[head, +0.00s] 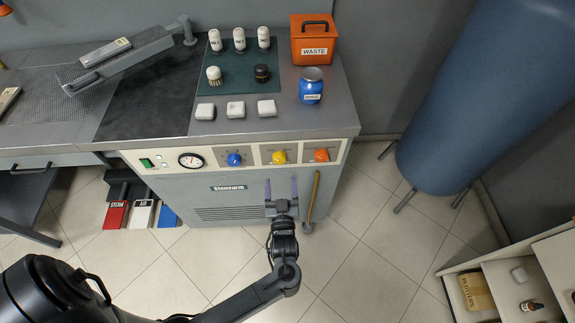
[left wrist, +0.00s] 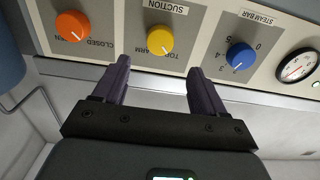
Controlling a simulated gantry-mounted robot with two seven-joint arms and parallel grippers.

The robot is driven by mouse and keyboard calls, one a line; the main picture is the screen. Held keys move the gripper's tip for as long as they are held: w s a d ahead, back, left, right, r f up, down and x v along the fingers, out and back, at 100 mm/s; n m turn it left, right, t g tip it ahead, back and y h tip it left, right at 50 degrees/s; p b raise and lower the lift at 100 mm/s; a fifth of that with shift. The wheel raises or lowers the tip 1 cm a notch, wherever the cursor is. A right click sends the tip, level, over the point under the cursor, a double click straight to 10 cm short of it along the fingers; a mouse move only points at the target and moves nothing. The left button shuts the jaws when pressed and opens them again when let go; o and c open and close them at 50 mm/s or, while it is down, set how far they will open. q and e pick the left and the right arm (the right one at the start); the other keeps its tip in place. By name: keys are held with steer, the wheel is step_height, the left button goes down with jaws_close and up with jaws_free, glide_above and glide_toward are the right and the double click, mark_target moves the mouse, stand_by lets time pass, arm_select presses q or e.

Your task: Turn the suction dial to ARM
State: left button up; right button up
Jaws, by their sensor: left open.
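The suction dial is a yellow knob (head: 279,157) on the cream front panel of the press table. It also shows in the left wrist view (left wrist: 159,40), upside down, under a SUCTION label with ARM and partly hidden TOP lettering beside it. I cannot surely tell which mark its pointer is at. My left gripper (head: 281,188) is open and empty, just in front of and below the yellow knob. In the left wrist view its two purple fingers (left wrist: 159,72) point toward the panel on either side of the knob's line, apart from it. My right gripper is not in view.
An orange knob (head: 321,155) and a blue knob (head: 234,159) flank the yellow one, with a gauge (head: 191,160) farther left. A wooden-handled tool (head: 313,195) hangs close to my gripper's right. Colored pedals (head: 142,214) lie on the floor.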

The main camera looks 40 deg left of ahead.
mark_target(280, 161)
arm_select(q)
steer(key=b+x, duration=0.1)
steer(key=x, duration=0.7)
steer(key=shift+w+a, duration=0.1)
steer(key=shift+w, duration=0.05)
steer(key=shift+c, duration=0.4)
steer(key=c, duration=0.9)
